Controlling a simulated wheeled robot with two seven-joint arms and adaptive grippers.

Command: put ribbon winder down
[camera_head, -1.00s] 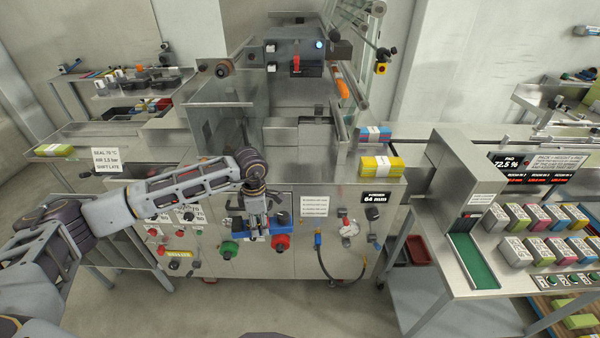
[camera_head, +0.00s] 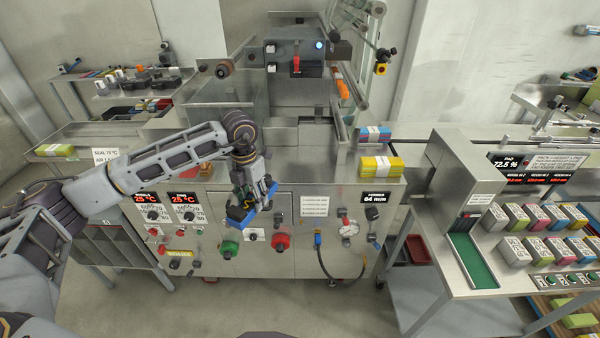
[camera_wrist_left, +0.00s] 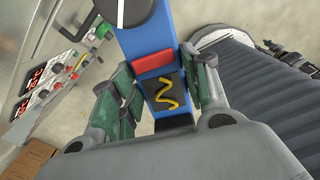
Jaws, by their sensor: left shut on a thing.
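The ribbon winder (camera_head: 238,214) is a blue bar held in my left gripper (camera_head: 252,204) in front of the steel machine's control panel. It is tilted, its right end higher than its left in the head view. In the left wrist view the blue winder (camera_wrist_left: 146,45) runs between the green-padded fingers (camera_wrist_left: 160,93), with a red block and a dark plate bearing a yellow squiggle. Its far end, with a dark and white part, is cut off at the top edge. My right gripper is not in view.
The machine front (camera_head: 290,258) has a green knob (camera_head: 229,249), a red knob (camera_head: 280,241) and a looped hose. Yellow packs (camera_head: 382,167) lie on the machine's top edge. At right a table carries several coloured boxes (camera_head: 515,252) and a green strip. A shelf with tools (camera_head: 140,84) stands at back left.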

